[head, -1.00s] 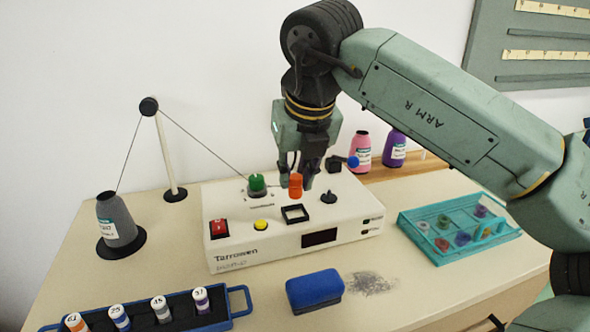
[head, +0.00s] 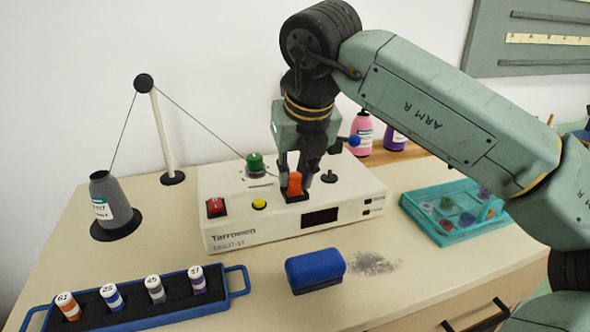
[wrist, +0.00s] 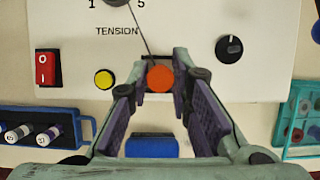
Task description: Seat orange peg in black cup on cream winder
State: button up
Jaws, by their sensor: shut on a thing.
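The orange peg (head: 295,185) is upright between the fingertips of my gripper (head: 296,175), which is shut on it. The cream winder (head: 230,232) stands on the counter. Its black square cup (head: 287,197) is on the top face, right around the foot of the peg in the head view. The peg's lower end is hidden there, so I cannot tell how deep it sits. In the wrist view the peg (wrist: 160,78) shows as a round orange end between the two fingers, with a dark cup edge behind it.
A green knob (head: 255,162), red switch (head: 216,206), yellow button (head: 259,203) and black dial (head: 329,176) surround the cup. A thread runs from a grey cone (head: 112,200) over a post to the winder. A blue block (head: 315,268) and teal tray (head: 448,237) lie in front and right.

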dwell(0.3)
jog(key=o, duration=0.9)
jog(key=shift+r, duration=0.15)
jog(key=v, duration=1.1)
jog(key=shift+s+r, duration=0.25)
jog(key=shift+r, duration=0.1)
jog(key=shift+d, duration=0.1)
